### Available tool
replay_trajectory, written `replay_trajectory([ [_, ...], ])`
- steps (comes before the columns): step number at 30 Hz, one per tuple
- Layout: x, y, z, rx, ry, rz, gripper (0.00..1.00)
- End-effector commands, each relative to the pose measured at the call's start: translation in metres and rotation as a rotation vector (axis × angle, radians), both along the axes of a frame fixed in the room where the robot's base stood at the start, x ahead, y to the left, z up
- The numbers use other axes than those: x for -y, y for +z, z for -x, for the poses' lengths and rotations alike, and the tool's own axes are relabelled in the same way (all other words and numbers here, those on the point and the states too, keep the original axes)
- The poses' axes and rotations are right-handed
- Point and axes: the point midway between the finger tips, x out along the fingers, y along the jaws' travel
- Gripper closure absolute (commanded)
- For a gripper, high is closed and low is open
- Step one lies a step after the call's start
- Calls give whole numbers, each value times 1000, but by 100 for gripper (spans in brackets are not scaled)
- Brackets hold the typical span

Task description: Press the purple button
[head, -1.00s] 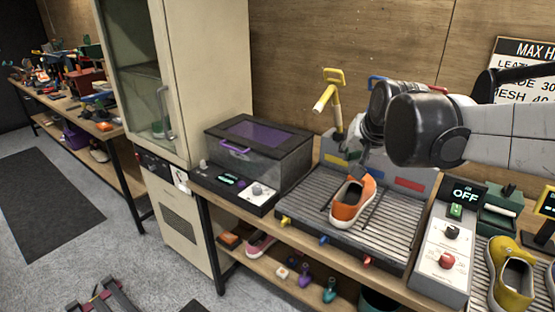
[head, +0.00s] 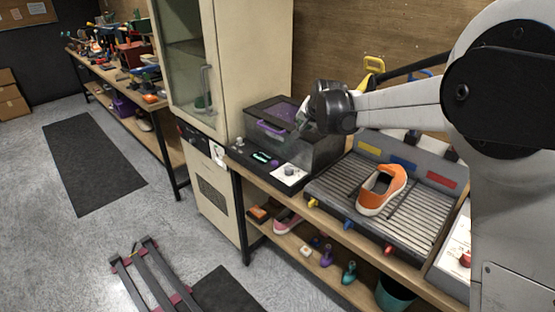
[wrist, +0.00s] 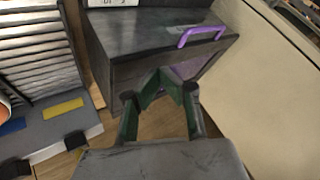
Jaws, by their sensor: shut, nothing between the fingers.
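The purple button (head: 274,163) is a small round cap on the dark control panel (head: 250,166) at the front of the dark lidded box (head: 310,150). It sits between a lit display (head: 262,156) and a white-plated knob (head: 289,171). My gripper (head: 291,138) is above the box's front area, up and to the right of the button and apart from it. In the wrist view my gripper's green fingers (wrist: 160,78) are shut and empty, in front of the box (wrist: 130,60) with its purple handle (wrist: 200,34). The button cannot be made out there.
A tall cream cabinet (head: 228,60) stands left of the box. To the right, an orange sneaker (head: 382,188) rests on a ribbed grey rack (head: 335,188). My arm covers the right side of the head view. Floor in front is mostly open.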

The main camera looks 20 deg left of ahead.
Motion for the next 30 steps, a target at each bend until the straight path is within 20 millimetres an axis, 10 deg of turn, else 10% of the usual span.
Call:
replay_trajectory([
  [12, -89, -54, -25, -23, 16, -68, 100],
  [30, -101, -64, -31, -23, 18, -80, 100],
])
